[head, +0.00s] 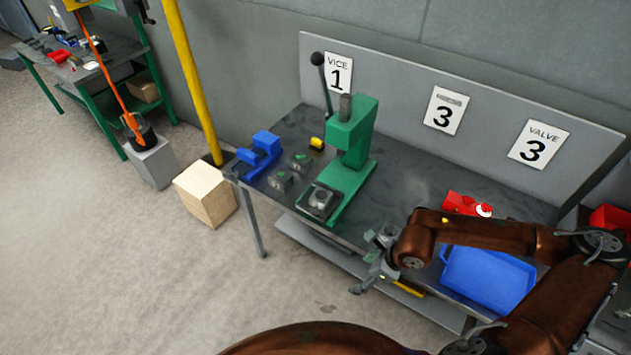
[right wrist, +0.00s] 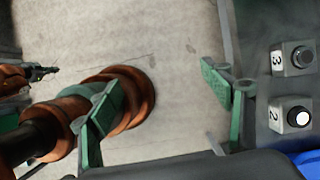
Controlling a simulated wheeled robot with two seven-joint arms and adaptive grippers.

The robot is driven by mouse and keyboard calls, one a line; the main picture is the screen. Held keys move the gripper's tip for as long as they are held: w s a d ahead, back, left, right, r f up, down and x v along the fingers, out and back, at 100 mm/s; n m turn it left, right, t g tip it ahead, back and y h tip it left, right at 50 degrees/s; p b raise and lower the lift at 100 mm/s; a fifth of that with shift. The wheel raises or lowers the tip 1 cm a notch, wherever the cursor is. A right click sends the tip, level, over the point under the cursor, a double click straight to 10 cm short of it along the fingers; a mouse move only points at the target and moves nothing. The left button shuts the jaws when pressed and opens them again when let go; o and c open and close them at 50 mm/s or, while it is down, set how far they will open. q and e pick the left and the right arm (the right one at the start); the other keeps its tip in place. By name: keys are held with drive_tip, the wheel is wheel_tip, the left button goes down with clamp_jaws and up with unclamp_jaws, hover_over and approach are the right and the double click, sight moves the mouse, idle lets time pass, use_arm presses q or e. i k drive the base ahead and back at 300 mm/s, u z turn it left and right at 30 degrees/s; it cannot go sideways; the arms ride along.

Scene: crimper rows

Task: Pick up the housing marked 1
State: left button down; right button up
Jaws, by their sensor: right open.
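No housing marked 1 can be read in either view. At the far left of the wrist view, my left arm's tip (right wrist: 42,72) is too small to judge.
The table (head: 400,185) holds a green press (head: 350,145), a blue vice (head: 260,152), two small grey pieces with green marks (head: 281,180), a red item (head: 462,203) and a blue tray (head: 490,278). A wooden block (head: 205,192) stands on the floor.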

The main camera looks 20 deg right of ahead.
sight(321, 199)
drive_tip(key=i, duration=1.15)
